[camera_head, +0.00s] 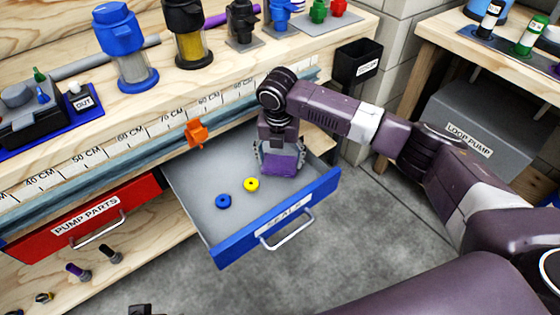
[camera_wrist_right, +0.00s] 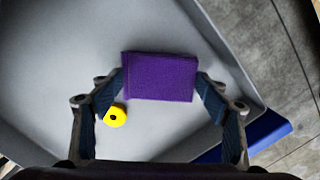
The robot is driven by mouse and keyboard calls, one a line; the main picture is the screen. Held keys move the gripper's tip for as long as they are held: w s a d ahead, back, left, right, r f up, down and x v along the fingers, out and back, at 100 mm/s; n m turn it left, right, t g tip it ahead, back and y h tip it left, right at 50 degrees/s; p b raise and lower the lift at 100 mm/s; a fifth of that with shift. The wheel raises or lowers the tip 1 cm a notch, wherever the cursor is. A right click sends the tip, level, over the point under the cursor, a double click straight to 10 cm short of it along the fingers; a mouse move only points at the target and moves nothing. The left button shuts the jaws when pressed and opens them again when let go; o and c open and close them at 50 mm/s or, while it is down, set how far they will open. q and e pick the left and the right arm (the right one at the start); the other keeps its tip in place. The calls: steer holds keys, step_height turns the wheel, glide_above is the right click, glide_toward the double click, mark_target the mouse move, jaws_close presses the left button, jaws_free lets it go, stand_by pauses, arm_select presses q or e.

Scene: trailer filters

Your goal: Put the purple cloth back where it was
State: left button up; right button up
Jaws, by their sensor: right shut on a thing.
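The purple cloth (camera_head: 280,163) is a folded rectangular pad inside the open blue-fronted drawer (camera_head: 197,200). It also shows in the right wrist view (camera_wrist_right: 160,77). My right gripper (camera_head: 281,158) points down into the drawer and is shut on the purple cloth, with a finger at each side edge (camera_wrist_right: 163,88). I cannot tell whether the cloth touches the drawer floor.
A yellow ring (camera_head: 251,184) and a blue ring (camera_head: 223,201) lie in the drawer left of the cloth. An orange part (camera_head: 196,133) is at the bench edge. A closed red drawer (camera_head: 88,213) is at left. Filters stand on the bench. A black bin (camera_head: 358,63) hangs at its right end.

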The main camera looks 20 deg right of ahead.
mark_target(279, 166)
steer(key=shift+f, duration=0.35)
arm_select(q)
steer(key=shift+s+r, duration=0.1)
steer(key=shift+r, duration=0.2)
arm_select(e)
steer(key=o, duration=1)
arm_select(q)
steer(key=shift+f, duration=0.2)
arm_select(e)
steer(key=shift+r, duration=0.25)
arm_select(q)
step_height(279, 166, down, 10)
steer(key=p, duration=0.2)
steer(key=shift+w+r+g+p, duration=0.2)
steer(key=shift+w+g+p, duration=0.1)
steer(key=shift+p, duration=0.1)
arm_select(e)
step_height(279, 166, up, 12)
steer(key=s, duration=0.1)
steer(key=shift+s+a+f, duration=0.15)
steer(key=shift+a+f, duration=0.05)
steer(key=shift+a, duration=0.1)
